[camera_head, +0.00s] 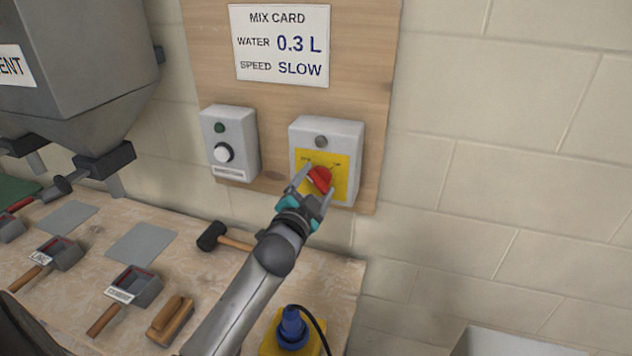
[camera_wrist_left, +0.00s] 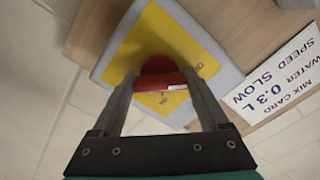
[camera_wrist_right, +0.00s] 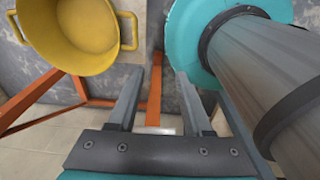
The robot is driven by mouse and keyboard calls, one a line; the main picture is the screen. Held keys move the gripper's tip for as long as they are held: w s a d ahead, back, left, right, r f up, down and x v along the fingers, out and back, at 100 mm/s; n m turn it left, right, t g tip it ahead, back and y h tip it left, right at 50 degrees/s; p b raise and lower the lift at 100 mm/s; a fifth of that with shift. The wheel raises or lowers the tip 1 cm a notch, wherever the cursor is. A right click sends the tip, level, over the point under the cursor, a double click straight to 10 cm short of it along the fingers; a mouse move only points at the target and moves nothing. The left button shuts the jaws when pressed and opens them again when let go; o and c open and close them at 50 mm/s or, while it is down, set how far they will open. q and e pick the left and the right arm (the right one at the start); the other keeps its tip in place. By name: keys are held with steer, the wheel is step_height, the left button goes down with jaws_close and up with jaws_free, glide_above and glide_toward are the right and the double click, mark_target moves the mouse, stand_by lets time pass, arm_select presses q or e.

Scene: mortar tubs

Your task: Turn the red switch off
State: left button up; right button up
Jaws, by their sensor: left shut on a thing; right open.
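The red switch (camera_head: 320,178) is a rotary knob on a yellow plate (camera_head: 338,172) on a grey box (camera_head: 331,132) fixed to the wooden wall board. My left gripper (camera_head: 314,188) is at the knob with one finger on each side of it, shut on it. In the left wrist view the red knob (camera_wrist_left: 160,76) sits between the two fingertips, and a white mark shows on its edge. The small labels on the plate are too small to read surely. My right gripper (camera_wrist_right: 166,75) shows in the right wrist view, open and empty.
A second grey box (camera_head: 230,143) with a white knob is left of the switch box. The bench below holds a mallet (camera_head: 222,238), labelled scoops (camera_head: 132,285) and a blue plug (camera_head: 292,326). The right wrist view shows a yellow tub (camera_wrist_right: 75,35) near my right gripper.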

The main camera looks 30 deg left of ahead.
stand_by(0.5)
arm_select(q)
steer(key=o, duration=1.2)
steer(key=shift+o, duration=0.2)
steer(key=v, duration=1.5)
steer(key=shift+s, duration=0.2)
